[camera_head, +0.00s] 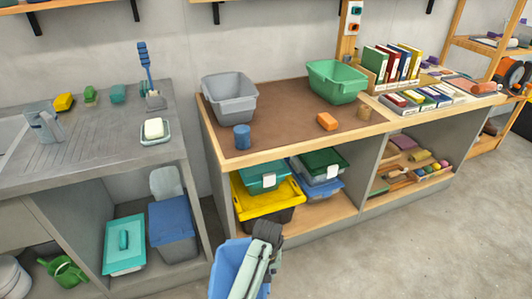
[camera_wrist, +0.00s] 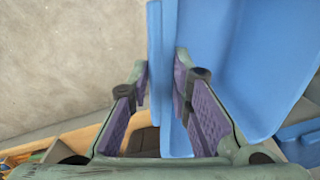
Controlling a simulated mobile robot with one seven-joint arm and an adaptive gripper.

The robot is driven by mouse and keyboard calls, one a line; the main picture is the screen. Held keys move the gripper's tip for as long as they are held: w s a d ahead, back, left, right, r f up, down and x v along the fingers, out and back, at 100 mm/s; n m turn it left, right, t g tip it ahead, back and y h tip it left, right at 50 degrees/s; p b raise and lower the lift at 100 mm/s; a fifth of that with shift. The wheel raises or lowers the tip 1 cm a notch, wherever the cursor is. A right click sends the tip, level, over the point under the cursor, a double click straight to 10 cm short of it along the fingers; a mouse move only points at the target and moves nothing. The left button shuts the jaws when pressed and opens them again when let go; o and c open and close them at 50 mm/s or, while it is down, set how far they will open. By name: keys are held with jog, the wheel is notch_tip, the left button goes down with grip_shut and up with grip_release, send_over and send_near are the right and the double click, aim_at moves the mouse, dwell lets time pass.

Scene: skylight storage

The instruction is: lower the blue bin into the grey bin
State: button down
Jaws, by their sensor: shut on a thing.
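The blue bin (camera_head: 227,268) is at the bottom middle of the head view, partly cut off by the lower edge. My gripper (camera_head: 258,266) is beside it, in front of the bench. In the wrist view, my gripper (camera_wrist: 162,80) is shut with the wall of the blue bin (camera_wrist: 245,60) between its purple-lined fingers. The grey bin (camera_head: 230,104) stands upright on the brown worktop at its left back corner. The blue bin is apart from it, lower and nearer the camera. The grey bin's floor is mostly hidden.
A blue cylinder (camera_head: 242,137) stands just in front of the grey bin. Lidded boxes, one with a yellow lid (camera_head: 267,199), fill the shelf below. The worktop's middle is clear.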

jog(key=shift+w+d+r+m, duration=0.3)
jog(key=shift+w+d+r, duration=0.1)
jog(key=shift+w, duration=0.25)
jog(key=shift+s+a+f, duration=0.2)
jog(key=shift+s+f, duration=0.05)
jog(key=shift+s, duration=0.15)
jog(key=shift+s+a+f, duration=0.35)
jog(key=shift+s+a, duration=0.35)
jog(key=shift+s, duration=0.1)
jog(key=f+b, duration=0.5)
jog(key=d+f+b, duration=0.1)
jog(key=f+b, duration=0.1)
jog(key=shift+f, duration=0.2)
jog(key=shift+a, duration=0.1)
